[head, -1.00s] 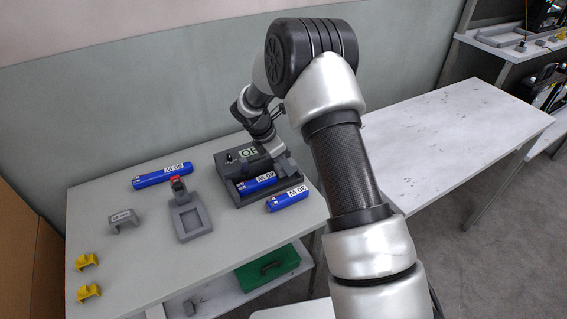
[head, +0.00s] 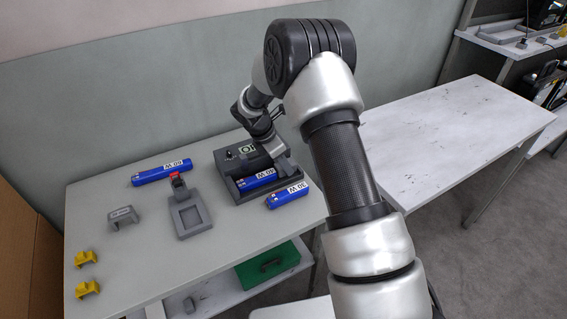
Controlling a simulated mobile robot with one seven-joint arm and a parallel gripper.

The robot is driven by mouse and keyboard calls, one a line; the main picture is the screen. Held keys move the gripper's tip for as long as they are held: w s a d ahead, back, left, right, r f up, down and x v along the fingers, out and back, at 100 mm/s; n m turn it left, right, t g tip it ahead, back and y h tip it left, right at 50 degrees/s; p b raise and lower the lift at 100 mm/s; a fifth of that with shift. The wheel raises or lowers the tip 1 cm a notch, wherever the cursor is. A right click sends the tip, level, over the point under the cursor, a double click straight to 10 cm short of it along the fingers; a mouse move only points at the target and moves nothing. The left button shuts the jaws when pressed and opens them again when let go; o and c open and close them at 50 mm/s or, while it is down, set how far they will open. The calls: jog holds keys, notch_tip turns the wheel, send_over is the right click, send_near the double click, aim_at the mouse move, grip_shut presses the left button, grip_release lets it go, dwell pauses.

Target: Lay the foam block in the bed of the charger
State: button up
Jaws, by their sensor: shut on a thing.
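The charger (head: 243,197) is a dark grey box with a raised back and an open bed at the front, at the right of the near table. A blue 40 W battery (head: 258,180) lies in the bed. My gripper (head: 285,163) points down over the right end of the bed, by the battery's right end. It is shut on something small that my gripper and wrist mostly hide. This seems to be the foam block, as no foam block shows elsewhere. I cannot tell whether it touches the bed.
A blue 30 W battery (head: 287,195) lies just in front of the charger. A blue 60 W battery (head: 161,173) lies at the back left. A grey holder (head: 182,207), a grey bracket (head: 124,217) and two yellow brackets (head: 87,258) stand to the left. Free tabletop lies in front.

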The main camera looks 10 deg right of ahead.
jog(key=shift+f, duration=0.5)
dwell(0.3)
jog(key=o, duration=1.1)
jog(key=p+v, duration=0.1)
jog(key=v, duration=1.7)
jog(key=s+d+r+m+p, duration=0.3)
jog(key=s+r+m, duration=0.15)
jog(key=r, duration=0.65)
jog(key=s+d+r+m+t+y+p, duration=0.1)
jog(key=s+r+m+p, duration=0.1)
jog(key=s+r+m, duration=0.3)
jog(key=s+d+r+m+t+y+p, duration=0.1)
jog(key=s+r+m, duration=0.4)
jog(key=s, duration=0.8)
jog(key=s+d+r+m+t+y+p, duration=0.2)
jog(key=s+r+m+p, duration=0.2)
jog(key=s+m, duration=0.3)
jog(key=shift+s+d+r+p, duration=0.2)
jog(key=shift+s+r+p, duration=0.2)
jog(key=shift+s+r, duration=0.45)
